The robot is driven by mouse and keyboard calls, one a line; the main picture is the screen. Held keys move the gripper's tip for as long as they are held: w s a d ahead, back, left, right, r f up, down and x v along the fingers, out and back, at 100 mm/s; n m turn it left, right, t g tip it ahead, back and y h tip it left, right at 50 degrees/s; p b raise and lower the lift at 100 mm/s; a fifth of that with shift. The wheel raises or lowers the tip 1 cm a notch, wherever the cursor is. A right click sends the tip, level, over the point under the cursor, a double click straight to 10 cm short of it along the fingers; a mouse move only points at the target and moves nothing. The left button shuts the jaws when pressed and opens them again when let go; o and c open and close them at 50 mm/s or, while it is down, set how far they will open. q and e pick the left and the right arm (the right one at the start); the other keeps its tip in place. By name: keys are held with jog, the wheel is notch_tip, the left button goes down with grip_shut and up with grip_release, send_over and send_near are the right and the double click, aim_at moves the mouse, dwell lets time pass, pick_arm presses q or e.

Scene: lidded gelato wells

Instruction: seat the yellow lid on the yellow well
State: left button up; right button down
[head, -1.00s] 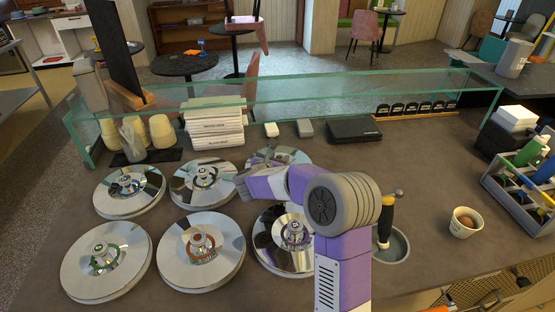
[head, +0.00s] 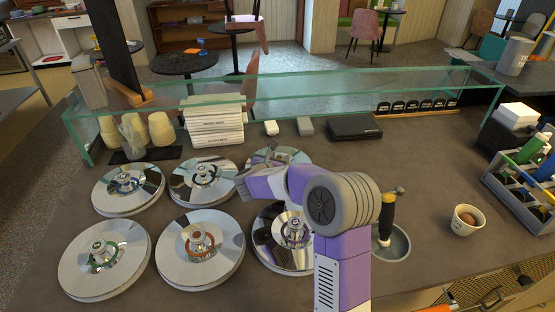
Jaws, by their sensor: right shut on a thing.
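Several round shiny metal lids with central knobs sit in two rows on the counter. The lid at the back right (head: 293,157) is partly hidden behind my right arm; I take it as the yellow lid, but its colour mark does not show. My right gripper (head: 266,156) is at that lid's left side, shut on it, with the fingertips and knob mostly hidden. Whether this lid is seated or raised cannot be told. The yellow well's opening is not visible. My left gripper is not in view.
Neighbouring lids include a green-ringed one (head: 103,256), an orange-ringed one (head: 200,250) and a purple-ringed one (head: 270,246). A glass guard (head: 340,85) runs behind them. A scoop (head: 386,215) stands in a round well at right, near a paper cup (head: 467,220).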

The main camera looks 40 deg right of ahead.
jog(key=shift+f+b, duration=0.45)
jog(key=shift+f, duration=0.05)
jog(key=c, duration=0.9)
grip_release()
jog(key=o, duration=0.5)
jog(key=shift+o, duration=0.2)
jog(key=shift+a, duration=0.1)
jog(key=shift+p+v, duration=0.35)
jog(key=shift+v, duration=3.65)
